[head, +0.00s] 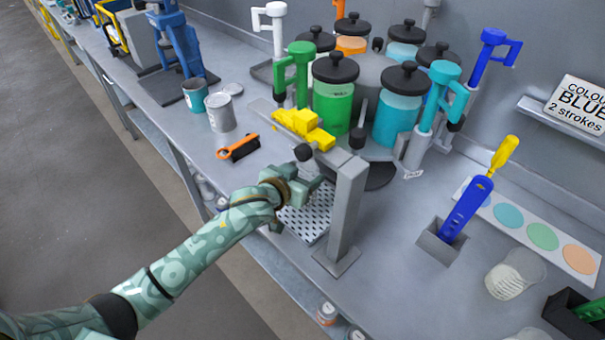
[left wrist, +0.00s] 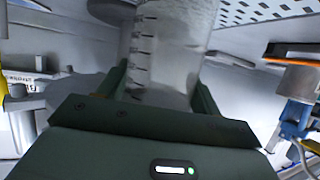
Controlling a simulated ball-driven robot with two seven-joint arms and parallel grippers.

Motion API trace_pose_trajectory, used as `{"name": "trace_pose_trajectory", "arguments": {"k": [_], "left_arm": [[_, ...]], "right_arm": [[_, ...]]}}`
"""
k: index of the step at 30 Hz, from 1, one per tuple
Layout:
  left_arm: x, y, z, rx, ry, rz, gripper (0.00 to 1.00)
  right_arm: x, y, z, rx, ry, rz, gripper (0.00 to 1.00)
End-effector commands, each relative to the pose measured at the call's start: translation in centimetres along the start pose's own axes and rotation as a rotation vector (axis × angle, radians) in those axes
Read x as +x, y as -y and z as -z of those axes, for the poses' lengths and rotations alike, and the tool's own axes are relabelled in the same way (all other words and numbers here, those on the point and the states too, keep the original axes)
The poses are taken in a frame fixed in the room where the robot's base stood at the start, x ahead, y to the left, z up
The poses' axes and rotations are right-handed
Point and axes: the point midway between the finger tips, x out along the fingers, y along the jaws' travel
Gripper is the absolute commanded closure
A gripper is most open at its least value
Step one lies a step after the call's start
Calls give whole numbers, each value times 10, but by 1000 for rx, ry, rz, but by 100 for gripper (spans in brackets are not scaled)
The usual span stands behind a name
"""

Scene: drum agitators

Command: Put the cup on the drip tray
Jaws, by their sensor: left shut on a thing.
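My left gripper (head: 308,188) is shut on a clear graduated cup (left wrist: 170,45). In the left wrist view the cup stands between the two fingers, with dark measuring marks on its wall. In the head view the gripper mostly hides the cup. The perforated drip tray (head: 306,222) lies under and beside the gripper, by the foot of a grey post. Its holes also show at the top right of the left wrist view (left wrist: 262,10). I cannot tell whether the cup touches the tray. My right gripper is not in view.
The grey post (head: 345,208) stands just right of the gripper, with yellow parts (head: 304,128) on the beam above. Lidded colour jars (head: 333,95) stand behind. An orange-handled brush (head: 238,148) lies to the left.

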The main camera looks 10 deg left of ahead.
Motion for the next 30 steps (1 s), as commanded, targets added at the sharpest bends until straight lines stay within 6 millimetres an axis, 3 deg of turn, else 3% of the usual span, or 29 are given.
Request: {"name": "trace_pose_trajectory", "arguments": {"k": [2,3,5,6,17,30], "left_arm": [[1,0,-2,-1,1,0,57],[1,0,-3,0,1,0,32],[1,0,-2,0,0,0,16],[1,0,-2,0,0,0,13],[-6,0,1,1,1,1,13],[-101,0,1,0,2,1,13]], "right_arm": [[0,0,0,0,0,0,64],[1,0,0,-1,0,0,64],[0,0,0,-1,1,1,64],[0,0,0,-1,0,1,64],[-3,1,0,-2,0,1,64],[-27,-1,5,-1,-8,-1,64]]}}
